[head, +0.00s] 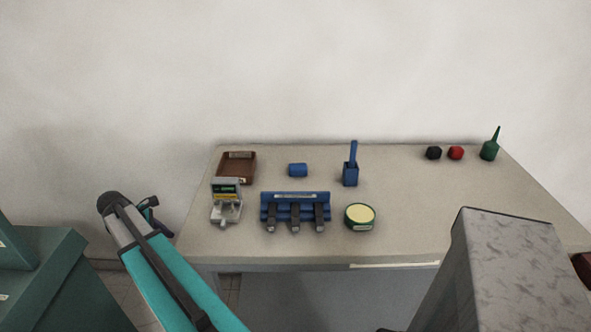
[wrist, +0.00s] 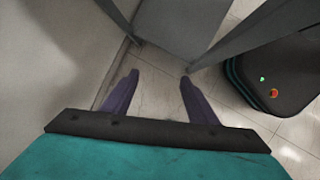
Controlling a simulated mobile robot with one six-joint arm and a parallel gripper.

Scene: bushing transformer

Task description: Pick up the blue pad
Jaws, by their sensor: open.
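A small blue block (head: 298,170), which looks like the blue pad, lies on the table toward the back, left of the middle. It stands apart from the things around it. My gripper (wrist: 158,77) is open and empty in the wrist view, with its two dark fingers spread over the floor. In the head view my arm is at the left, off the table's left edge and well away from the pad; the fingers are hard to make out there. The pad does not show in the wrist view.
On the table (head: 400,210), a brown tray (head: 237,168), a grey device (head: 226,202), a blue rack (head: 295,207), a blue holder (head: 350,173) and a round yellow-topped tin (head: 359,217) surround the pad. Black (head: 433,153) and red (head: 456,153) pieces and a green bottle (head: 489,150) stand back right.

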